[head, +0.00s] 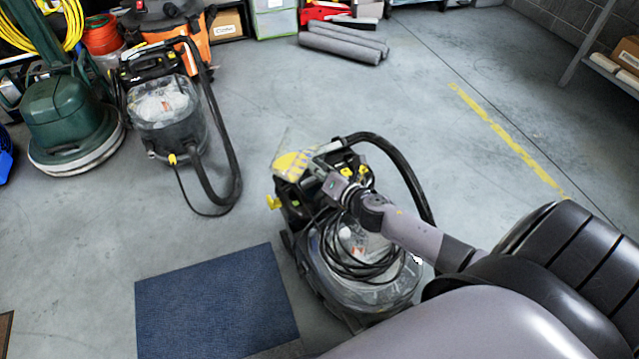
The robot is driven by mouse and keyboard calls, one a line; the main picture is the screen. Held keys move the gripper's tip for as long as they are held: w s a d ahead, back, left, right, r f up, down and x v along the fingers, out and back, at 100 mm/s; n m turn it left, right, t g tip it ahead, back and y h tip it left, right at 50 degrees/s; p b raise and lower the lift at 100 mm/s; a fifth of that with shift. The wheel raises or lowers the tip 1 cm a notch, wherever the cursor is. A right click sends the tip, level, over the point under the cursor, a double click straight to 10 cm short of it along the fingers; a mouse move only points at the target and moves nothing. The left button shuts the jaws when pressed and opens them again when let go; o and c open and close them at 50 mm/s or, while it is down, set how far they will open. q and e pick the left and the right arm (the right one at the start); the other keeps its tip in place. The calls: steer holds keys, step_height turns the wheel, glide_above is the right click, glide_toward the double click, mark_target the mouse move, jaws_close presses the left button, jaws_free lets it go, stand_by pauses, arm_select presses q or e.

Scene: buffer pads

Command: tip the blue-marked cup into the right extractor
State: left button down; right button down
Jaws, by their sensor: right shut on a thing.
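The right extractor (378,290), black with a clear tank and a coiled dark cable, stands right of centre. My right gripper (316,168) is over its far-left top end, shut on a small, clear cup-like thing (292,162) with yellow on it. This thing looks tilted toward the left. I see no blue mark on it, and the gripper hides part of it. I cannot tell whether it touches the extractor. The left extractor (165,112), with a clear tank and black hose, stands further back. My left gripper is not in view.
A blue mat (215,303) lies left of the right extractor. A green floor machine (68,115) stands at the left. Grey rolls (342,43) lie at the back and shelving (605,65) stands at the right. The floor between the extractors is mostly clear.

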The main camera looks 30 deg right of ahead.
steer(key=shift+f, duration=0.1)
steer(key=shift+a+f, duration=0.15)
steer(key=shift+f, duration=0.15)
steer(key=shift+f+m, duration=0.2)
steer(key=shift+m, duration=0.1)
steer(key=shift+a+f+y+b, duration=0.2)
steer(key=shift+f+y+b, duration=0.1)
steer(key=shift+f+b, duration=0.05)
steer(key=shift+s+a+f+m, duration=0.1)
steer(key=shift+m, duration=0.3)
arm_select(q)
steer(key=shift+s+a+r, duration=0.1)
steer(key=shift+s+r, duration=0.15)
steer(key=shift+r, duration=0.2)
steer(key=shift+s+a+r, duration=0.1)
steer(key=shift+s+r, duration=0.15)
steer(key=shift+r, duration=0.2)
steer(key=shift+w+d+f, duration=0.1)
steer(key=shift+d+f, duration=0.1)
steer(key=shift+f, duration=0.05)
arm_select(e)
steer(key=shift+a+f+m+g, duration=0.25)
steer(key=shift+m+g, duration=0.05)
steer(key=shift+m, duration=0.1)
